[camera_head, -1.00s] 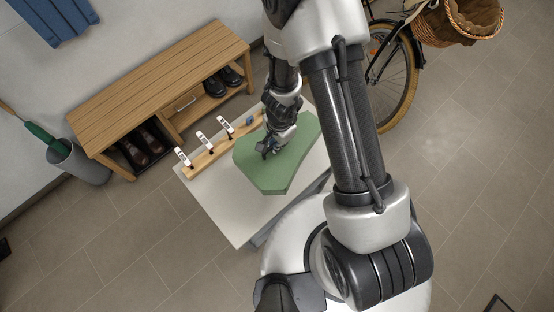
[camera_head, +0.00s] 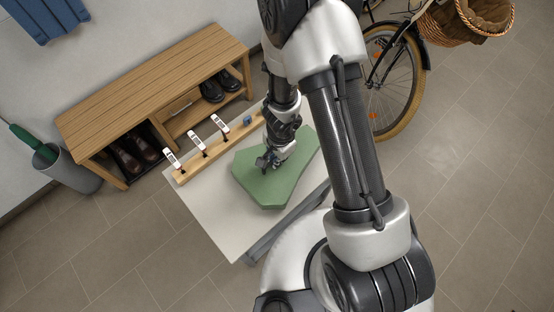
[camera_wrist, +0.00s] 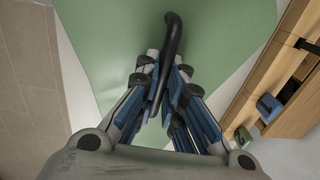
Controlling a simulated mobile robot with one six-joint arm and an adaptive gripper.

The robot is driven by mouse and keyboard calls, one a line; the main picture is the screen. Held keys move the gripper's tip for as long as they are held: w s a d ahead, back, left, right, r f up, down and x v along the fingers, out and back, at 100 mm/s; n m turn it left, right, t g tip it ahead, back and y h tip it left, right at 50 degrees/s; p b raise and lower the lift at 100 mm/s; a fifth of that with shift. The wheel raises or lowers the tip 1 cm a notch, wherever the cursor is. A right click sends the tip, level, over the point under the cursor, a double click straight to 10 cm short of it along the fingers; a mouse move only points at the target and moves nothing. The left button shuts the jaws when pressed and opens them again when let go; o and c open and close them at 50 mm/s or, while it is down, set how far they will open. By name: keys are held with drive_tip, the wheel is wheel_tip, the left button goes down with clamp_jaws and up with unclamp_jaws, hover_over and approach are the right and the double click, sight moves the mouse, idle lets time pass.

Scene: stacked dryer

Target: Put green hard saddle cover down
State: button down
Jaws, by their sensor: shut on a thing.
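The green hard saddle cover (camera_head: 280,186) is a flat, angular green piece over the pale table top (camera_head: 215,215). I cannot tell whether it rests on the table or hangs just above it. My gripper (camera_head: 268,160) is over its upper left part. In the wrist view my gripper (camera_wrist: 165,72) is shut on the cover's dark curved handle (camera_wrist: 173,32), with the green surface (camera_wrist: 110,45) behind the fingers. My arm hides part of the table's right side.
A shoe bench (camera_head: 150,85) stands behind. A bicycle (camera_head: 395,85) stands at upper right. The table's front left part is bare.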

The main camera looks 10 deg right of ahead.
drive_tip(key=shift+r, duration=0.1)
drive_tip(key=c, duration=1.7)
unclamp_jaws()
